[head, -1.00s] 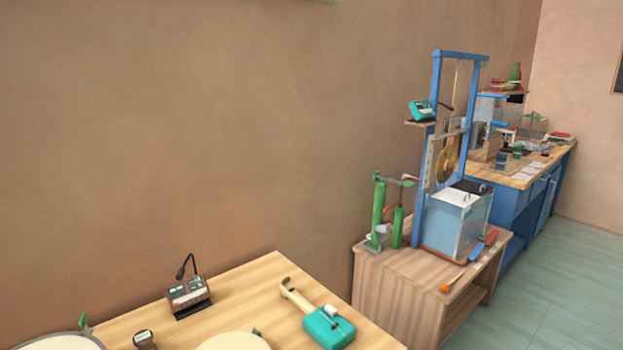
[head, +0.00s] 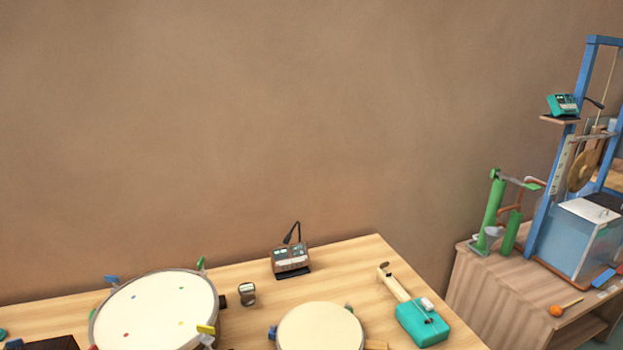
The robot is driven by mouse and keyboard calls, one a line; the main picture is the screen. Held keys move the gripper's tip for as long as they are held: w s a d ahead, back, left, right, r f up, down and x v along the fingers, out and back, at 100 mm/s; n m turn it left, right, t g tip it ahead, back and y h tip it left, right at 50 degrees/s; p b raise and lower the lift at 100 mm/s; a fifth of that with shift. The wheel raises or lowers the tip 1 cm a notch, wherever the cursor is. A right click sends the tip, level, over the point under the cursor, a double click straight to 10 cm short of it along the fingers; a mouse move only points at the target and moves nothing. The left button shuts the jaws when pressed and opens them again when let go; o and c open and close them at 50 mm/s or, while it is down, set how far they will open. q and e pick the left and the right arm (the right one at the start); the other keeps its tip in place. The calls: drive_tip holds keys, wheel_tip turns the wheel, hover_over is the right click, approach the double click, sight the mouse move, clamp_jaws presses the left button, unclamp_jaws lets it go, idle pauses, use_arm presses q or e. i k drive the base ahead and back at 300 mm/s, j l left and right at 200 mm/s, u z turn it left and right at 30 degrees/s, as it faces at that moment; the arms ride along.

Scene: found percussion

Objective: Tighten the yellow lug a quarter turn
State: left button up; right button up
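A large drum (head: 155,312) with a pale head lies on the wooden table at the lower left. The yellow lug (head: 206,329) is at the drum's right front rim, with its paddle standing out to the right. A green lug (head: 201,263) is at the back right of the rim, a blue lug (head: 112,280) at the back left, and a red lug shows partly at the front left. Small coloured dots mark the head. The drum's front edge is cut off by the picture. Neither of my grippers is in view.
On the table (head: 345,260) are a smaller drum (head: 320,328), a small dark knob-like object (head: 247,293), a meter with a bent stalk (head: 290,259) and a teal tool (head: 421,321). A lower wooden stand (head: 490,290) with a blue frame is at the right.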

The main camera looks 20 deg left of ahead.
sight(208, 330)
drive_tip(key=u, duration=1.7)
